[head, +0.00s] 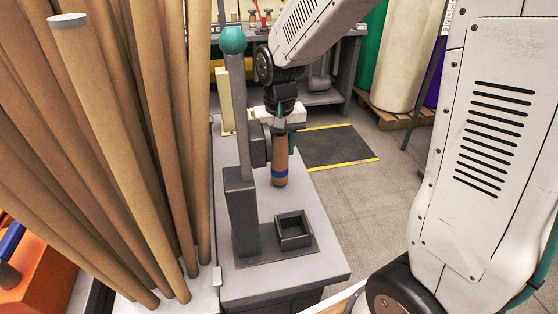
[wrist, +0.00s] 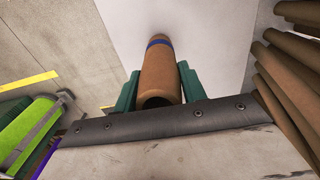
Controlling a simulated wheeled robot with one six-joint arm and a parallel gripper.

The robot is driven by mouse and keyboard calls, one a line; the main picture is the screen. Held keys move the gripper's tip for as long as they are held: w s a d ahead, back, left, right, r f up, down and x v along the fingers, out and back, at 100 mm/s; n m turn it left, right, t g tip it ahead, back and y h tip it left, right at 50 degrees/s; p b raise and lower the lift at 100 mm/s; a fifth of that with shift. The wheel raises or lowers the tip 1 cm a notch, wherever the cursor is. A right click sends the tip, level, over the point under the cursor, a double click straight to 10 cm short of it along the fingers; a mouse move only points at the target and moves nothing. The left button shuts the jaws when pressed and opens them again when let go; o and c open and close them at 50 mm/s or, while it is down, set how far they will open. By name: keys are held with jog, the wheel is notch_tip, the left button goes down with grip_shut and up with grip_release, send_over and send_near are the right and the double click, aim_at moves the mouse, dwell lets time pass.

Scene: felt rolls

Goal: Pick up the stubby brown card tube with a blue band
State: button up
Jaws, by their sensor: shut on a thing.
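The stubby brown card tube (head: 280,160) with a blue band near its lower end is upright in the head view, over the grey bench top (head: 305,262). My gripper (head: 281,138) comes down from above and is shut on the tube's upper part. In the wrist view the tube (wrist: 160,75) sits between the green fingers of my gripper (wrist: 157,88), with its blue band at the far end. I cannot tell whether the tube's lower end touches the bench.
A grey post (head: 241,160) with a teal ball on top stands just left of the tube. A small open square box (head: 293,230) is in front of it. Tall card tubes (head: 120,130) crowd the left. Open floor (head: 375,205) lies to the right, with a dark mat (head: 337,146).

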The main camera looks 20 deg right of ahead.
jog(key=shift+r, duration=0.6)
jog(key=shift+r, duration=0.1)
jog(key=shift+r, duration=2.35)
